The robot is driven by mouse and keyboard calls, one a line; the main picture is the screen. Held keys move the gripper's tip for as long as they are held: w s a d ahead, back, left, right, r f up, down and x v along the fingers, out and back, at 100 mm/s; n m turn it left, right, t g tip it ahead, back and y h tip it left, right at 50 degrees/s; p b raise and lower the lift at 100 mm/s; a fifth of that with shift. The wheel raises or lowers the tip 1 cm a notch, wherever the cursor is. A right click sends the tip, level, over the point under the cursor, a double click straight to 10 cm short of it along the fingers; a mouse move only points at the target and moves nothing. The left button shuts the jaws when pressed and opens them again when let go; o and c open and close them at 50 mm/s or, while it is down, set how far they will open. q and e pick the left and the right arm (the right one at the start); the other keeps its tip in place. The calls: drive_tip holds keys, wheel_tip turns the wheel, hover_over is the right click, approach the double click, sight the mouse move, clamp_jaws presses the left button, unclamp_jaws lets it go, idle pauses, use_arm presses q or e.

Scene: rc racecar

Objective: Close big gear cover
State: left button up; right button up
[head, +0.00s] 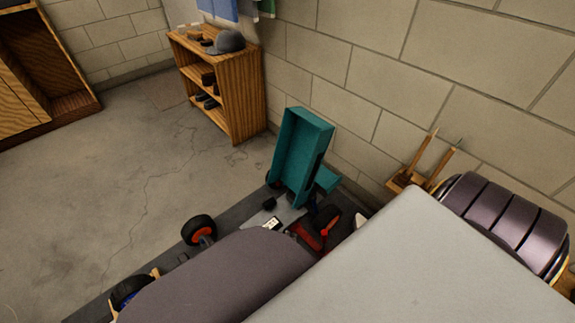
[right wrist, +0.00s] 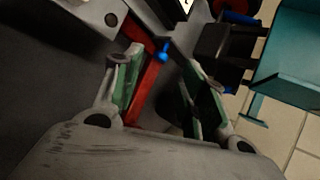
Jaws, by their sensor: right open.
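My right gripper shows in the right wrist view (right wrist: 162,58), with its two green-padded fingers apart and nothing held between them. A red bar (right wrist: 148,85) runs behind the gap between the fingers, with a small blue piece (right wrist: 163,51) near its far end. In the head view, a red part (head: 308,236) lies among dark car parts, partly hidden behind my arm. A large teal panel (head: 301,150) stands tilted up behind it; its edge is at the right of the wrist view (right wrist: 287,62). I cannot tell for sure which part is the big gear cover. My left gripper does not show.
A wheel with an orange hub (head: 199,230) is on the dark surface (head: 233,217), left of the red part. A wooden shelf (head: 240,100) with a grey cap (head: 228,42) stands against the block wall. The floor (head: 120,170) at left is clear.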

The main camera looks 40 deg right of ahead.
drive_tip(key=shift+v, duration=2.9)
drive_tip(key=shift+f, duration=0.1)
